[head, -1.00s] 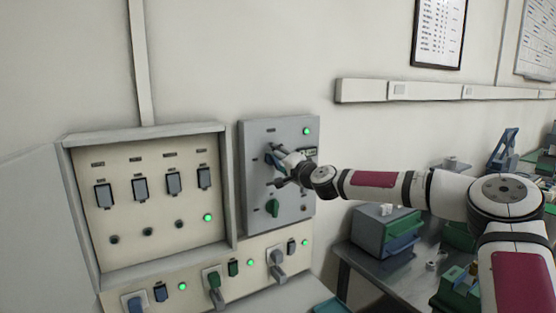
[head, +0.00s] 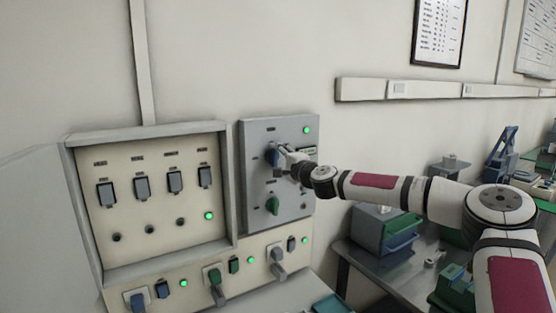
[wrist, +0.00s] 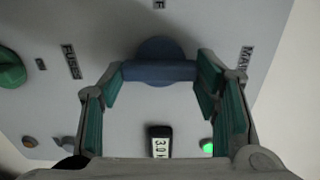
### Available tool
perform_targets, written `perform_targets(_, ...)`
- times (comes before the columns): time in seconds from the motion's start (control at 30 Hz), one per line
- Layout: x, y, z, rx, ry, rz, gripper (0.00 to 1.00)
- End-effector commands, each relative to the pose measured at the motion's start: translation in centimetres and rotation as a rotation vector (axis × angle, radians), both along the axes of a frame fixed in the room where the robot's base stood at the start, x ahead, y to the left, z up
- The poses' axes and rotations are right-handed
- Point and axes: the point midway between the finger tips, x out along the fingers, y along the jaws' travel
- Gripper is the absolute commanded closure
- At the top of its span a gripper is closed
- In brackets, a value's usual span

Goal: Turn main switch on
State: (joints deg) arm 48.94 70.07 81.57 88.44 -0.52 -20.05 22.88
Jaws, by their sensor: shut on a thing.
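The main switch is a blue knob (head: 271,154) on the upper part of the grey wall panel (head: 255,187). In the wrist view the blue knob (wrist: 158,70) has its bar lying level across the picture, between the "MAIN" label and another label. My gripper (wrist: 161,78) has its green-padded fingers on either end of the bar and is shut on it. In the head view my gripper (head: 285,158) reaches the panel from the right and partly covers the knob.
A green knob (head: 272,205) sits lower on the same panel. A green lamp (head: 307,130) glows at its top right, near a small display (wrist: 160,141). An open switch cabinet (head: 150,200) stands to the left. A bench with green and grey boxes (head: 385,232) is at right.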

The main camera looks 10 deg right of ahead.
Motion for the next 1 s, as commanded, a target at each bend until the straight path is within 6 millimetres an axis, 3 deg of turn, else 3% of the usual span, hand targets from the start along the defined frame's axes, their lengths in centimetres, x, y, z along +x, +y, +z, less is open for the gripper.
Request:
perform_targets(0.23,0.0,-0.1,-0.2,0.003,0.003,-0.002,0.71)
perform_targets(0.27,0.0,-0.1,-0.2,0.003,0.003,-0.002,0.37)
perform_targets(0.33,0.0,-0.1,-0.1,0.003,0.003,-0.002,0.23)
perform_targets(0.73,-0.4,-0.1,0.0,0.001,0.001,0.000,0.23)
perform_targets(1.0,-4.2,-1.5,-0.1,-0.001,0.002,-0.001,0.23)
